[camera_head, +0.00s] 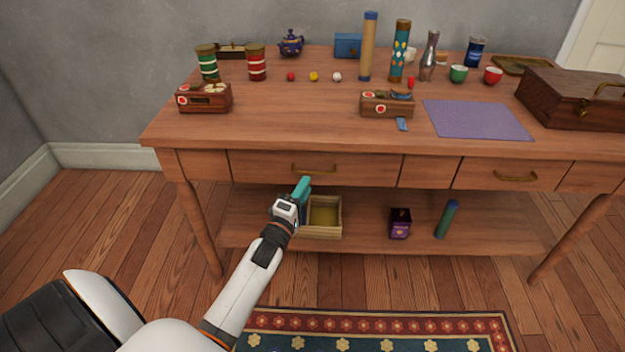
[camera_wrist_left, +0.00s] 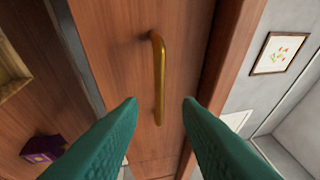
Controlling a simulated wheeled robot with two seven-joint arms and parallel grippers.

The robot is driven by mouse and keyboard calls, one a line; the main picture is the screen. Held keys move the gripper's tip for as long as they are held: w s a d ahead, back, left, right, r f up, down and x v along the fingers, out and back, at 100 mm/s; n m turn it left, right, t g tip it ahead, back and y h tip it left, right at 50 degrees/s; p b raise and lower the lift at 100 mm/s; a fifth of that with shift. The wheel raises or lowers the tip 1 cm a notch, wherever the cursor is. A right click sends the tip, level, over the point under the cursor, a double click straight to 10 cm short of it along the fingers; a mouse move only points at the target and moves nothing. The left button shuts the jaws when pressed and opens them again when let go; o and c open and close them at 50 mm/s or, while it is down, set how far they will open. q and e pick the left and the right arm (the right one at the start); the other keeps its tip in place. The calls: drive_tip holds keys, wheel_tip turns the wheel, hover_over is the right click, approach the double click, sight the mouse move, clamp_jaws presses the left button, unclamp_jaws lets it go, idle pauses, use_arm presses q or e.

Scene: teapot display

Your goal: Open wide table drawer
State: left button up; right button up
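The wide table drawer (camera_head: 355,171) is the long wooden front under the left part of the tabletop, and it looks flush with the table. Its brass bar handle (camera_head: 313,168) is near the drawer's middle. My left gripper (camera_head: 303,186) is just below and in front of this handle. In the left wrist view the teal fingers (camera_wrist_left: 160,103) are apart and empty. The brass handle (camera_wrist_left: 158,75) shows in the gap between them, beyond the fingertips, with no visible contact. The drawer front (camera_wrist_left: 110,40) fills the space behind it. My right gripper is not in view.
A narrower drawer (camera_head: 513,175) with its own handle is to the right. The lower shelf holds an open wooden box (camera_head: 325,232), a purple box (camera_head: 400,224) and a green tube (camera_head: 447,219). The tabletop carries tins, cups and a wooden chest (camera_head: 570,100). The space before the drawer is free.

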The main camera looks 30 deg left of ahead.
use_arm(q)
drive_tip(key=x, duration=0.5)
drive_tip(key=shift+f+b, duration=0.1)
drive_tip(key=shift+b, duration=0.25)
drive_tip(key=shift+s, duration=0.1)
clamp_jaws()
